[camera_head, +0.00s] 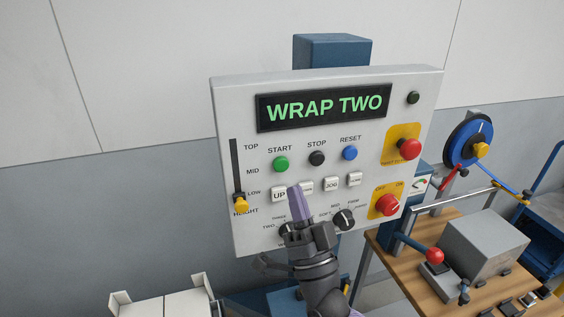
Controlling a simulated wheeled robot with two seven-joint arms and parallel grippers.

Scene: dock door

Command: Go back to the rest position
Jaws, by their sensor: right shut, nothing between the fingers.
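My right gripper (299,204) is in front of the lower middle of a white control panel (227,120). Its purple fingers are shut with nothing between them and point up at the row of small white buttons. The fingers and wrist hide part of that row and part of the knobs below. I cannot tell whether the fingertips touch the panel. The display (324,107) reads "WRAP TWO" in green. My left gripper is not in view.
A wooden bench (392,264) at right carries a grey box (482,247) and a red-knobbed lever (434,256). A blue wheel (468,141) stands behind it. Pale boxes (165,302) are at the lower left. The wall at left is bare.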

